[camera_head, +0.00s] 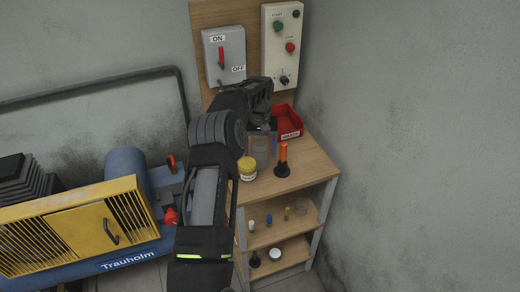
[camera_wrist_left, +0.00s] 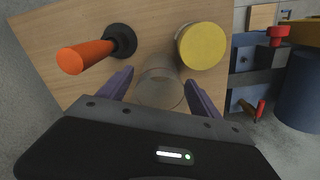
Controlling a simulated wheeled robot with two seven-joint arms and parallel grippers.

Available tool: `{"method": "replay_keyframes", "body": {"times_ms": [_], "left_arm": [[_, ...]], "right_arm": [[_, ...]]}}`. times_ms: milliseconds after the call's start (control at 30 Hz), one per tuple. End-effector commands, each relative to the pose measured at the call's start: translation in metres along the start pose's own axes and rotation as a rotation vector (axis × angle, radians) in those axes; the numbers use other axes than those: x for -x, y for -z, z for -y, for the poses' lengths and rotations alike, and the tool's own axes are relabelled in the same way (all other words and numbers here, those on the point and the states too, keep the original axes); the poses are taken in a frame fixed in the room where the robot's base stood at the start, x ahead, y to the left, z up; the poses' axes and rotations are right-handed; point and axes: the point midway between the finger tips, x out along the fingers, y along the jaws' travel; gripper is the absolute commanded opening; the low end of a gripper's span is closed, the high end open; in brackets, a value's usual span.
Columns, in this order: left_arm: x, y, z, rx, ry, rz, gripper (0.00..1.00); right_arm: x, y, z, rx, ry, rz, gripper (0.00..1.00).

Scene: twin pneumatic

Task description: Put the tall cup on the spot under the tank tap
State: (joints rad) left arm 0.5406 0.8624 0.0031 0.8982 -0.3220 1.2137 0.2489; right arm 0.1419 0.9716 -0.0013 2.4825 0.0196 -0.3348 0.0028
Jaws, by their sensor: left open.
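I cannot make out the spot under the tap; my left arm covers part of that area.
Next to the cup stand a yellow-lidded jar (camera_head: 247,168) and an orange-handled tool on a black base (camera_head: 283,160). A red bin (camera_head: 289,122) is behind. Shelves below hold small items. The switch box (camera_head: 224,56) and control panel (camera_head: 281,45) are on the back board.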

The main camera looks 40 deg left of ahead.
Motion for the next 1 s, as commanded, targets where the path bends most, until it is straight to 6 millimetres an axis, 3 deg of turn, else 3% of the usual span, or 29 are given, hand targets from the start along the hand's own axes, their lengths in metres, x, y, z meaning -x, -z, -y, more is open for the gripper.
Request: {"method": "replay_keyframes", "body": {"times_ms": [267,533,700,1000], "left_arm": [[0.01,0.001,0.0,0.0,0.0,-0.003,0.74],[0.052,0.001,0.0,0.001,-0.001,-0.004,0.74],[0.074,0.0,0.0,0.0,0.0,-0.001,0.74],[0.078,0.0,0.0,0.0,0.0,0.0,0.74]], "right_arm": [[-0.002,0.0,-0.001,0.0,0.0,0.0,0.0],[-0.015,0.001,-0.003,0.002,0.004,-0.005,0.0],[-0.012,0.001,-0.002,0.002,0.004,-0.005,0.0],[-0.012,0.001,-0.002,0.002,0.004,-0.005,0.0]]}}
